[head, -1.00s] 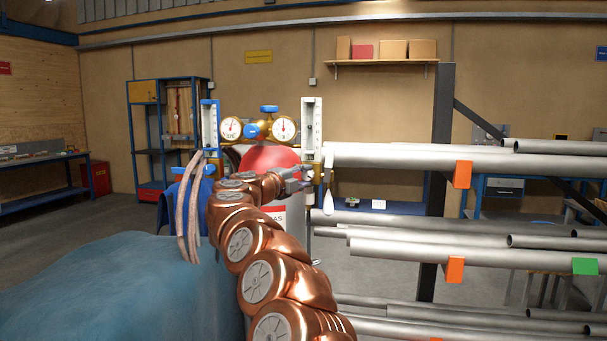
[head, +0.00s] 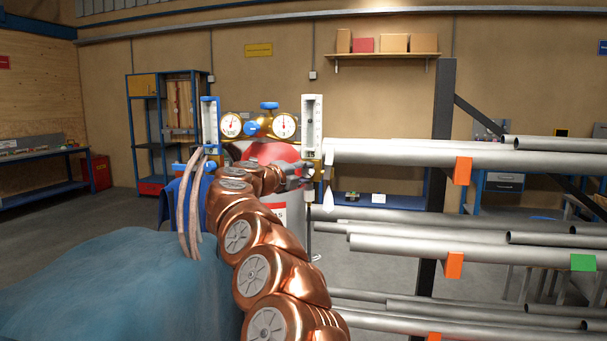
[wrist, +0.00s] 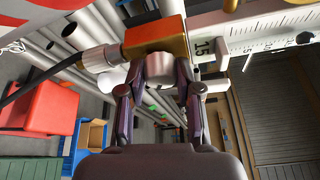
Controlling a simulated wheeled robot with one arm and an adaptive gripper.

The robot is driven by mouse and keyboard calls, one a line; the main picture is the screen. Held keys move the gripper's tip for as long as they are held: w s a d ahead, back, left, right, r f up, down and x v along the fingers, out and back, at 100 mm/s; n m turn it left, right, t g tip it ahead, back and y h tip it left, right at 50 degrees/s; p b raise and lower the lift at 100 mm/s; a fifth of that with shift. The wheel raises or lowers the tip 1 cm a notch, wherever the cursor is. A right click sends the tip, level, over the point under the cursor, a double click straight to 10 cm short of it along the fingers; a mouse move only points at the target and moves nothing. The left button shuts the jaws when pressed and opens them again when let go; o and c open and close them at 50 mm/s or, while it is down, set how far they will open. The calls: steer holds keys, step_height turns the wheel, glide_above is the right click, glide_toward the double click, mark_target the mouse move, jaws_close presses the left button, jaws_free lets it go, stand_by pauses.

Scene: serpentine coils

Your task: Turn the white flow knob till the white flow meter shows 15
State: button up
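The white flow meter (head: 312,120) is an upright white column right of the gauges in the head view. Its scale (wrist: 275,30) lies sideways at the upper right of the wrist view, with a dark ball (wrist: 304,38) near the right edge. A small tag reading 15 (wrist: 203,48) sits beside the brass block (wrist: 157,38). The white flow knob (wrist: 160,70) projects below this block. My gripper (wrist: 160,74) has a finger on each side of the knob and appears closed on it. In the head view my gripper (head: 297,173) is small, below the meter. The exact reading is unclear.
A blue-topped flow meter (head: 210,125) and two round gauges (head: 284,125) stand left of the white meter. A rack of grey pipes (head: 420,155) is close on the right. A hose (wrist: 50,72) runs to the block's fitting. A blue cover (head: 120,290) fills the lower left.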

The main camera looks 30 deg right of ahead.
steer(key=shift+o, duration=0.7)
steer(key=f+v, duration=0.1)
steer(key=v, duration=1.1)
steer(key=shift+r, duration=0.45)
